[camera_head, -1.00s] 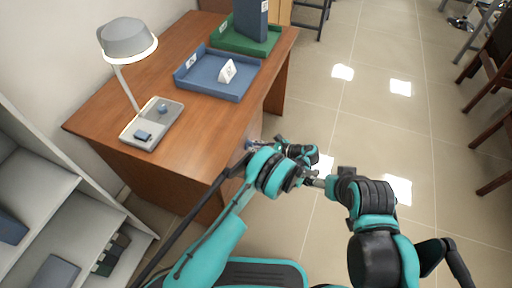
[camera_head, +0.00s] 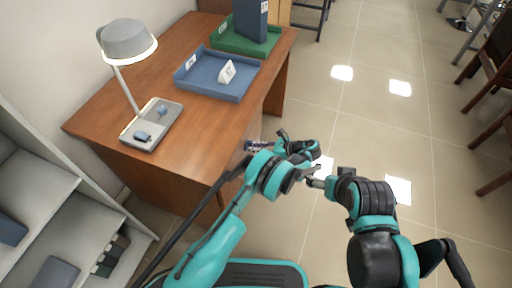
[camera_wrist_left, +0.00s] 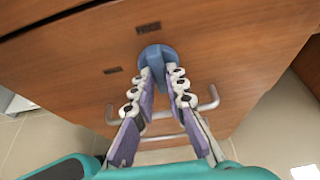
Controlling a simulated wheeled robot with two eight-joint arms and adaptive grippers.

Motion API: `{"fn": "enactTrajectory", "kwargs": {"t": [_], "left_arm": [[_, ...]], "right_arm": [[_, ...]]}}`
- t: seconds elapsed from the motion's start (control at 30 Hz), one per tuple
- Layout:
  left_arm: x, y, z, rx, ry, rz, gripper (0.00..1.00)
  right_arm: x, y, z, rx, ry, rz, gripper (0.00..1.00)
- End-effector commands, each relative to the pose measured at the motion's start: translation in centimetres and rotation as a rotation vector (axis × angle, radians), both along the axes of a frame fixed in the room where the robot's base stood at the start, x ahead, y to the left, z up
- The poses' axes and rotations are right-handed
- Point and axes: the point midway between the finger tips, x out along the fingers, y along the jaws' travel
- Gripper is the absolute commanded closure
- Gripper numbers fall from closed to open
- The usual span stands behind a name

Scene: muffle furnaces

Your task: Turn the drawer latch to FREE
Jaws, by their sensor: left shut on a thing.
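The drawer latch is a round blue knob (camera_wrist_left: 157,53) with a raised grip bar, on the brown drawer front (camera_wrist_left: 225,60) in the left wrist view. Two small dark labels sit by it, one above (camera_wrist_left: 148,28) and one to its left (camera_wrist_left: 112,70); I cannot read them. My left gripper (camera_wrist_left: 159,69) is shut on the knob's bar, which runs roughly up-down in this view. In the head view my left gripper (camera_head: 252,146) is at the desk's drawer side, and the knob is too small to make out. My right gripper (camera_head: 313,182) is away from the drawer.
A silver bar handle (camera_wrist_left: 160,115) lies below the knob, behind my fingers. The desk (camera_head: 205,115) carries a lamp (camera_head: 128,40), a blue tray (camera_head: 235,92) and a green tray (camera_head: 230,42). A grey shelf (camera_head: 60,225) stands at the left. Open floor lies to the right.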

Motion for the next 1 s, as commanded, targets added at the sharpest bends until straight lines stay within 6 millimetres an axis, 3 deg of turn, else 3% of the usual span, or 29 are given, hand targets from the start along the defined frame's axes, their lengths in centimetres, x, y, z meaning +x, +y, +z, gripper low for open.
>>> {"fn": "enactTrajectory", "kwargs": {"t": [0.03,0.1,0.47,1.0], "left_arm": [[0.0,0.0,0.0,-0.001,0.001,0.000,0.85],[0.0,0.0,0.0,-0.001,0.001,0.000,0.66],[0.0,0.0,0.4,0.000,0.000,0.000,0.66],[0.0,0.0,9.2,0.000,0.000,0.000,0.66]], "right_arm": [[0.0,0.0,0.0,0.000,0.000,0.000,0.21],[0.0,0.0,0.0,0.000,0.000,0.000,0.21],[0.0,0.0,0.0,0.000,0.000,0.000,0.21],[0.0,0.0,0.0,0.000,0.000,0.000,0.21]]}}
